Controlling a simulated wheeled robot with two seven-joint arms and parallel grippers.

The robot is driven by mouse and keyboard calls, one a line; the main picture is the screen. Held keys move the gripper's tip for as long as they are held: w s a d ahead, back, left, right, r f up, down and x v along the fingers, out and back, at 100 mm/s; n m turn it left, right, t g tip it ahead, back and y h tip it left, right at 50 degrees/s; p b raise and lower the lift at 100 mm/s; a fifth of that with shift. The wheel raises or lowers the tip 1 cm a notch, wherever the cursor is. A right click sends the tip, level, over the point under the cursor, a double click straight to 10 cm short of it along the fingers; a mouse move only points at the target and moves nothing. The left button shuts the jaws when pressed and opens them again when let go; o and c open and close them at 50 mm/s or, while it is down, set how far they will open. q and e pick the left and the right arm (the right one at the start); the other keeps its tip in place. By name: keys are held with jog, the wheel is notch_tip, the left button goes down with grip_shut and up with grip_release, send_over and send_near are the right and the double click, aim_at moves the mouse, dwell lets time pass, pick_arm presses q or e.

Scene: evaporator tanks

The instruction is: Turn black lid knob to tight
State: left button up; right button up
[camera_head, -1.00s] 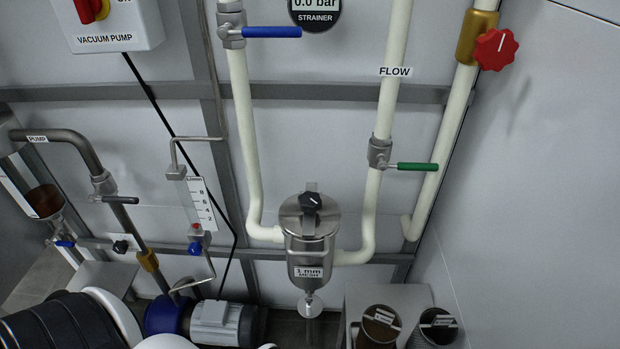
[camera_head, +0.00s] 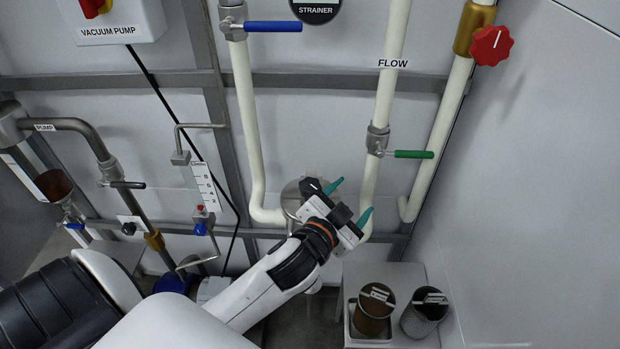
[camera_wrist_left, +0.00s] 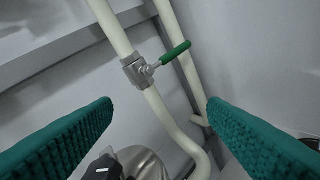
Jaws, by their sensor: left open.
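The steel strainer lid (camera_head: 291,193) shows at the lower middle of the head view, partly hidden behind my left gripper. The black lid knob (camera_head: 312,186) shows just at the gripper's upper left edge. In the left wrist view the black knob (camera_wrist_left: 103,168) and the steel lid (camera_wrist_left: 146,165) sit at the bottom edge, partly cut off. My left gripper (camera_head: 351,200) is open and empty, its teal fingers apart and pointing up and right. In the left wrist view the fingers (camera_wrist_left: 158,108) stand wide apart, with the knob below and left of centre. The strainer body is hidden. My right gripper is not in view.
A green-handled valve (camera_head: 410,154) is on the pipe above and right of my gripper. A blue-handled valve (camera_head: 270,27) is at the top. Pipes flank the strainer.

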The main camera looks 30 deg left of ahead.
pick_arm(q)
jog(key=w+d+r+m+t+h, duration=0.2)
jog(key=d+r+m+h, duration=0.1)
jog(key=r, duration=0.2)
jog(key=w+d+r+m+t+h, duration=0.2)
jog(key=r+m+t+h, duration=0.1)
jog(key=r+m, duration=0.15)
jog(key=s+d+r+m+g+h, duration=0.2)
jog(key=d+r+m+g+h, duration=0.4)
jog(key=d+m+g+h, duration=0.6)
jog(key=m+g+y, duration=0.9)
jog(key=m+y, duration=0.2)
jog(key=y, duration=0.7)
send_near(310, 184)
notch_tip(310, 184, down, 9)
jog(key=p, duration=0.3)
jog(key=shift+s+a+r, duration=0.1)
jog(key=shift+r, duration=0.05)
